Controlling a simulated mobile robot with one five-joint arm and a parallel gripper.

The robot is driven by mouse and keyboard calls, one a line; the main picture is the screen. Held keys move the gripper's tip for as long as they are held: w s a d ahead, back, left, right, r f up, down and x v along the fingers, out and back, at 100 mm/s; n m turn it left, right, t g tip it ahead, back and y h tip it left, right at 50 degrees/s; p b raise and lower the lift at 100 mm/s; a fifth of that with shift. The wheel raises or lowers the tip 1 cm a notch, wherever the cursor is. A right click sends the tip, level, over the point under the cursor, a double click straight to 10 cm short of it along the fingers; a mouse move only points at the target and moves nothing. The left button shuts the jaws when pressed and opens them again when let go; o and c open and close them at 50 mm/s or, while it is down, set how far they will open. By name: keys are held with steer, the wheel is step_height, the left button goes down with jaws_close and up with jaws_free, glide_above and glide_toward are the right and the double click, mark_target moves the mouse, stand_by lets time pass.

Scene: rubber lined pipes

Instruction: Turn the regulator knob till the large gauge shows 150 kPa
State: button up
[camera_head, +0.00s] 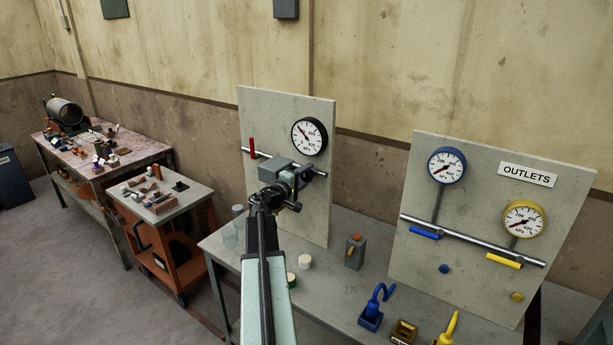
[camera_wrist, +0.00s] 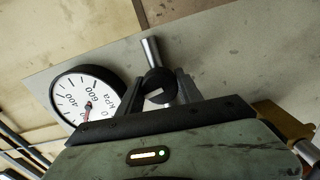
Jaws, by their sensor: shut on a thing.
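The large gauge (camera_head: 309,136) has a black rim and a white dial and hangs on the left grey panel (camera_head: 285,110). It also shows in the wrist view (camera_wrist: 88,98), tilted, with a red needle. The needle's exact reading is too small to tell. The regulator knob (camera_wrist: 160,86) is black and round with a pale mark on its face. My gripper (camera_wrist: 158,80) has one finger on each side of the knob and is shut on it. In the head view my gripper (camera_head: 293,186) is at the pipe below the gauge, and it hides the knob there.
A red lever (camera_head: 252,147) stands on the pipe left of my gripper. The right panel (camera_head: 430,270) carries a blue gauge (camera_head: 446,166), a yellow gauge (camera_head: 523,219) and coloured handles. Small items stand on the bench (camera_head: 335,290) below. A cart (camera_head: 160,215) stands at left.

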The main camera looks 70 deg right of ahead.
steer(key=shift+n, duration=0.4)
steer(key=o, duration=1.4)
steer(key=shift+c, duration=0.2)
steer(key=v, duration=0.8)
